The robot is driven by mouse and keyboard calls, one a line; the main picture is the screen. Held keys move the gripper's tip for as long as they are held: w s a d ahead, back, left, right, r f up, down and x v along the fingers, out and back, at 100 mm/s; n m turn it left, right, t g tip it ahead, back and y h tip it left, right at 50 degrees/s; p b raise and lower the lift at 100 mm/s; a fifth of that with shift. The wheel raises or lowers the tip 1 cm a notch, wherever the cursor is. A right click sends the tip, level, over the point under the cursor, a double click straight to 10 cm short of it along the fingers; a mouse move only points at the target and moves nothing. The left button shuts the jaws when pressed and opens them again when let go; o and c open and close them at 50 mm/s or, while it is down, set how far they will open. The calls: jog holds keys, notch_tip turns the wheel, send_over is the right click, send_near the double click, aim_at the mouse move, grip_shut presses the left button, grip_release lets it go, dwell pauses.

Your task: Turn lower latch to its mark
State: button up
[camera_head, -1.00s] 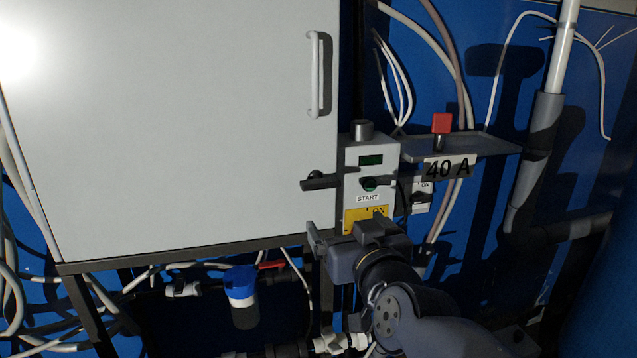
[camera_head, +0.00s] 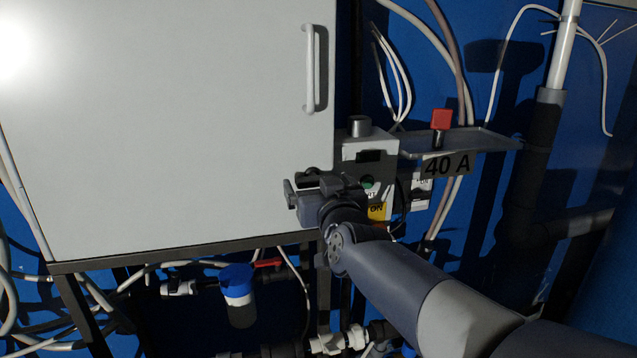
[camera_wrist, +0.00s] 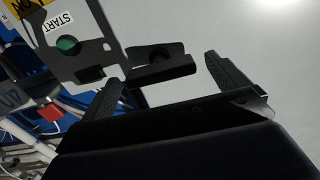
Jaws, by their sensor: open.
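The lower latch is a dark bar handle on the edge of the white cabinet door. In the wrist view the latch (camera_wrist: 162,70) lies between my open fingers, with space on both sides. My gripper (camera_wrist: 156,68) is open and empty, and no contact with the latch is seen. In the head view my gripper (camera_head: 318,190) is in front of the latch and hides most of it. I cannot make out the latch's mark in either view.
The control box (camera_head: 382,150) with its green START button (camera_wrist: 68,45) is close beside my gripper. A small shelf (camera_head: 478,143) labelled 40 A holds a red-topped part (camera_head: 441,120). A blue-capped filter (camera_head: 238,290) and pipes are below the cabinet (camera_head: 170,130).

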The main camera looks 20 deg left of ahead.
jog(key=shift+w+a, duration=0.2)
jog(key=shift+w, duration=0.1)
jog(key=c, duration=1)
